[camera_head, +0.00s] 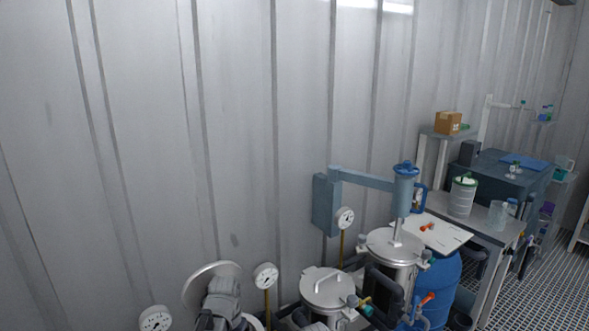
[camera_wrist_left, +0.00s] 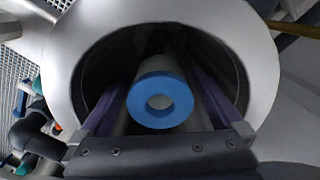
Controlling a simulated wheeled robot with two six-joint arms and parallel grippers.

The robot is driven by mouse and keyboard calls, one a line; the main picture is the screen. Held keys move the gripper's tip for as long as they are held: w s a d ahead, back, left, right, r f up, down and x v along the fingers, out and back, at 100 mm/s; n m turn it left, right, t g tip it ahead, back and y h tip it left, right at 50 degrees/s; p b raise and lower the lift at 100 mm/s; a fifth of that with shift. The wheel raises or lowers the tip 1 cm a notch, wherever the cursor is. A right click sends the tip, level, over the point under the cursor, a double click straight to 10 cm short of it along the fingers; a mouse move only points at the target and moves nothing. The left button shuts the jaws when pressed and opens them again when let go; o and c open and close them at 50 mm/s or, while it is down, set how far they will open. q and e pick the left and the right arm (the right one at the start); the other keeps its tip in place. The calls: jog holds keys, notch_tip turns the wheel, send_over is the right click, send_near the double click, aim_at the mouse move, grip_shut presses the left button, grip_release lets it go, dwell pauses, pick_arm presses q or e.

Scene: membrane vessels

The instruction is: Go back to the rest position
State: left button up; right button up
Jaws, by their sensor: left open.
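In the left wrist view, a membrane cylinder with a blue ring-shaped end (camera_wrist_left: 160,101) stands inside an open round vessel (camera_wrist_left: 262,55). The two fingers of my left gripper (camera_wrist_left: 163,65) reach into the vessel mouth, one on each side of the cylinder. They are open, with a gap visible beside the blue end; the fingertips are hard to make out in the dark. In the head view, my grey left wrist is at the bottom, in front of a raised pale disc (camera_head: 205,272), and hides most of that vessel. My right gripper is not in view.
Two closed steel vessels (camera_head: 327,287) (camera_head: 394,246) stand to the right, with gauges (camera_head: 265,276) on thin posts between. A blue-grey swing arm (camera_head: 363,179) overhangs the farther vessel. A blue barrel (camera_head: 440,286) and a crowded bench (camera_head: 481,216) are beyond. The corrugated wall is close behind.

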pick_arm(q)
jog(key=shift+f, duration=0.35)
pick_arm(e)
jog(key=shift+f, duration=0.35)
pick_arm(q)
jog(key=shift+f, duration=0.1)
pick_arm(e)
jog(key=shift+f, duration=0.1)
pick_arm(q)
notch_tip(320, 180, up, 8)
jog(key=p, duration=0.8)
jog(key=shift+r, duration=0.2)
notch_tip(320, 180, down, 9)
jog(key=b, duration=0.9)
notch_tip(320, 180, up, 10)
jog(key=p, duration=1)
jog(key=shift+r+p, duration=0.2)
jog(key=shift+p, duration=0.1)
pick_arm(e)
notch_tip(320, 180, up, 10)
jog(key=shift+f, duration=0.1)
